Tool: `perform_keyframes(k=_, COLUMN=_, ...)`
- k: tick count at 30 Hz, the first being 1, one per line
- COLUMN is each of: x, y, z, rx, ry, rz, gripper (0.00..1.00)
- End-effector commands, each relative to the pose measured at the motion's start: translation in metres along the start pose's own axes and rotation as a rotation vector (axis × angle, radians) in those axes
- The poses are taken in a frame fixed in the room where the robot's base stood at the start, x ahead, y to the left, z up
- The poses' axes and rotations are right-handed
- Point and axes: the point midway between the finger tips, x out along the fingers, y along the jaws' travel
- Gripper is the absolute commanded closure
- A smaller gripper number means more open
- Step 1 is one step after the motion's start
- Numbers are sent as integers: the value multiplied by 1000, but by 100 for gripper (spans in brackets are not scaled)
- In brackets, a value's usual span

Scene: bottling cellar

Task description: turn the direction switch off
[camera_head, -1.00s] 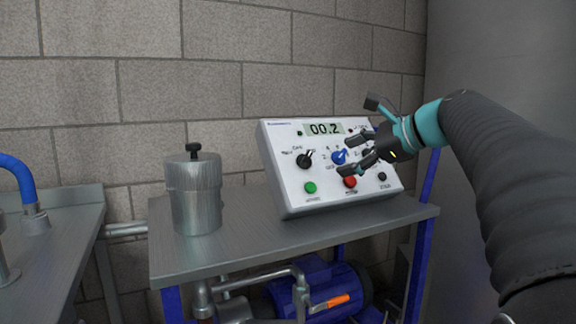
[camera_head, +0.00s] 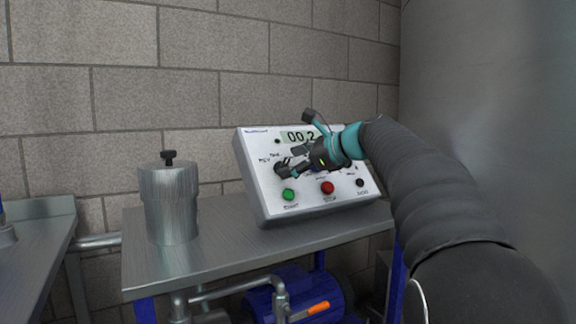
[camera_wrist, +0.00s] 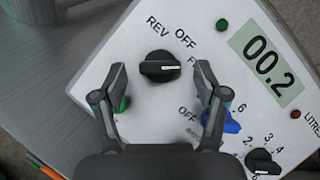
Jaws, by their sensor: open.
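The direction switch (camera_wrist: 156,68) is a black rotary knob with a white pointer line, on the white control panel (camera_wrist: 145,125). The labels REV, OFF and a partly covered one beginning with F lie around it. In the wrist view its white line points right, toward the F label, not toward OFF. My gripper (camera_wrist: 160,74) is open, with one fingertip on each side of the knob; I cannot tell whether either touches it. In the head view my gripper (camera_head: 292,161) is at the panel's left part and largely hides the switch.
A blue knob (camera_wrist: 228,121) is beside the right finger, with another black knob (camera_wrist: 262,159) beyond. A green button (camera_head: 288,195) and a red button (camera_head: 327,188) sit lower on the panel. The display (camera_wrist: 268,66) reads 00.2. A metal canister (camera_head: 170,205) stands left on the bench.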

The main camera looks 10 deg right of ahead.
Motion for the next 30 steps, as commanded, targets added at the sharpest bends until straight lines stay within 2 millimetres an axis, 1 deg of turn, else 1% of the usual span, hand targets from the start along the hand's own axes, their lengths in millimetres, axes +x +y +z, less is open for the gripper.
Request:
perform_keyframes(k=1, x=6, y=0, z=0, rx=-1, ry=-1, rz=1, gripper=27)
perform_keyframes(k=6, x=16, y=0, z=0, rx=-1, ry=0, rz=0, gripper=27)
perform_keyframes(k=15, x=18, y=0, z=0, rx=-1, ry=0, rz=-1, gripper=27)
perform_keyframes(k=16, x=18, y=0, z=0, rx=-1, ry=0, rz=-1, gripper=32)
perform_keyframes(k=17, x=18, y=0, z=0, rx=-1, ry=0, rz=-1, gripper=40)
perform_keyframes(k=18, x=18, y=0, z=0, rx=-1, ry=0, rz=-1, gripper=50)
perform_keyframes(k=20, x=18, y=0, z=0, rx=-1, ry=0, rz=-1, gripper=65)
perform_keyframes(k=21, x=18, y=0, z=0, rx=-1, ry=0, rz=-1, gripper=75)
perform_keyframes(k=22, x=18, y=0, z=0, rx=-1, ry=0, rz=-1, gripper=82)
perform_keyframes(k=23, x=18, y=0, z=0, rx=-1, ry=0, rz=-1, gripper=87)
perform_keyframes(k=25, x=16, y=-2, z=-2, rx=0, ry=1, rz=-1, gripper=87)
perform_keyframes(k=30, x=17, y=-2, z=0, rx=-11, ry=1, rz=4, gripper=87)
